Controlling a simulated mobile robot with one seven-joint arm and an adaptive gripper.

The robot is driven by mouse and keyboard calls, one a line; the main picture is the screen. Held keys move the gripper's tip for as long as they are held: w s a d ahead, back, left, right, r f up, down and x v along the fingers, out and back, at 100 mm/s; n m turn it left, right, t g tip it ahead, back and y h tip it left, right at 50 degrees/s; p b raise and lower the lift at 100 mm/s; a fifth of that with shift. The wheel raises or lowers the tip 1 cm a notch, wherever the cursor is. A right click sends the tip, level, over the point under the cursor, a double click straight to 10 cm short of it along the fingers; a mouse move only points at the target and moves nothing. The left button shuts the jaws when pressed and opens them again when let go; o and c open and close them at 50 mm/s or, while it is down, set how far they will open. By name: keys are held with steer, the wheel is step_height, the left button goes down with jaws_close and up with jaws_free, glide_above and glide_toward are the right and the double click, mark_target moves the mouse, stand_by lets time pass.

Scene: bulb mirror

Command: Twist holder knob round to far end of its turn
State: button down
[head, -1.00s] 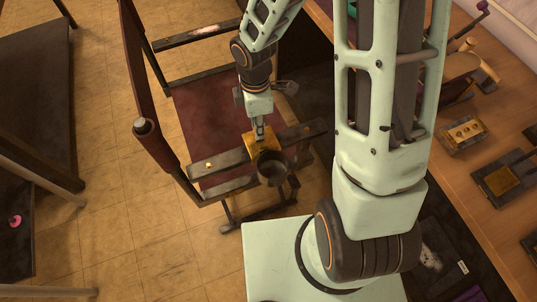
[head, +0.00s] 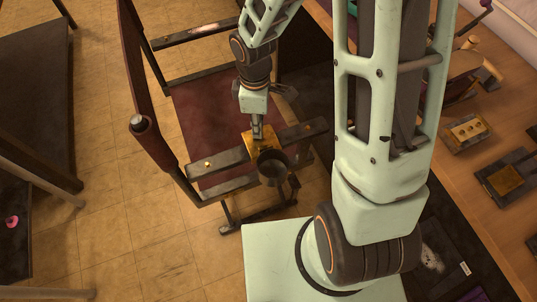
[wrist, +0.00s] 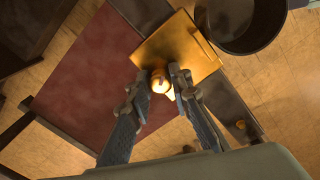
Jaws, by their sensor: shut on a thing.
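The holder is a brass plate (wrist: 180,50) with a round dark cup (wrist: 241,22) beside it, fixed on a dark bar of a red-seated chair. The plate (head: 250,138) and the cup (head: 272,167) also show in the head view. A small brass knob (wrist: 160,80) stands out from the plate. My gripper (wrist: 167,78) has its two fingertips closed around the knob, one on each side. In the head view my gripper (head: 257,132) reaches down onto the plate, and the knob is hidden there.
The chair's red seat (head: 205,120) lies under and behind the bar (head: 225,163). A wooden bench (head: 480,175) with small brass and dark fixtures runs along the right. A dark table (head: 38,105) stands at the left. Tiled floor (head: 110,220) is open between them.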

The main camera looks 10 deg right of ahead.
steer(key=c, duration=1.8)
jaws_free()
steer(key=shift+s, duration=0.2)
steer(key=shift+c, duration=0.2)
steer(key=shift+w, duration=0.1)
steer(key=shift+r+n+p, duration=0.1)
steer(key=shift+n+p, duration=0.4)
steer(key=shift+n, duration=0.1)
steer(key=shift+n, duration=0.4)
steer(key=shift+n+p, duration=0.6)
steer(key=shift+n, duration=0.1)
steer(key=shift+w, duration=0.1)
steer(key=shift+c, duration=0.5)
